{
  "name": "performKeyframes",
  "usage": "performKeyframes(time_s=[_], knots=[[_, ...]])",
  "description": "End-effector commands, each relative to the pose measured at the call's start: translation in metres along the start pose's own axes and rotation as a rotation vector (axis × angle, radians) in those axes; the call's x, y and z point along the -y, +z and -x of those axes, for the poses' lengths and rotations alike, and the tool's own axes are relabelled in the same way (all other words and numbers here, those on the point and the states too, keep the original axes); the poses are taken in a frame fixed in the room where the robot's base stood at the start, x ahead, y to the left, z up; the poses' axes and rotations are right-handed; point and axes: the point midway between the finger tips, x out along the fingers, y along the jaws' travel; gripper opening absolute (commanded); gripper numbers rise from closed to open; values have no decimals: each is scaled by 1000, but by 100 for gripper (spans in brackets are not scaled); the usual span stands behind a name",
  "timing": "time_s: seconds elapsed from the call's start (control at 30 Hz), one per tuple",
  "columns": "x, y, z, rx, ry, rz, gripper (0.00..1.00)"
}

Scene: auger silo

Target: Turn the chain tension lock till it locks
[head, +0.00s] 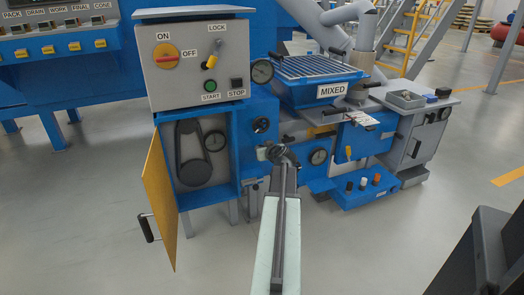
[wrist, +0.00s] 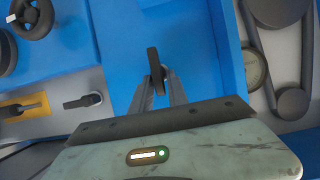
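The wrist view shows a dark bar-shaped handle (wrist: 154,62) on a grey hub, mounted on a blue panel beside the chain compartment. No label shows on it; it looks like the chain tension lock. The bar stands about upright in that view. My gripper (wrist: 159,80) has its two grey fingers straddling the lower part of the bar, with a small gap visible; I cannot tell if they touch it. In the head view my gripper (head: 283,155) is in front of the blue machine, and the arm hides part of the panel.
The chain compartment holds a dark chain drive (head: 195,155) and gauge; its yellow door (head: 160,205) hangs open at left. Another dark lever (wrist: 82,101) and a handwheel (wrist: 32,16) lie left of the handle in the wrist view. A control box (head: 200,65) stands above. Floor in front is clear.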

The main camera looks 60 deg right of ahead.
Motion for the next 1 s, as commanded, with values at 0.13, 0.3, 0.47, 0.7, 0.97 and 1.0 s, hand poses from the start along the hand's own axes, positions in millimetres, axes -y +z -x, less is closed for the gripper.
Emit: performKeyframes(time_s=[0.13,0.3,0.47,0.7,0.97,1.0], knots=[[-1,2,3,1,2,-3,0],[-1,1,1,1,-7,-18,0],[-3,2,0,0,-30,-72,0],[-7,3,-1,-1,-98,-235,0],[-11,6,-3,-1,-194,-463,0],[-12,7,-3,0,-208,-498,0]])
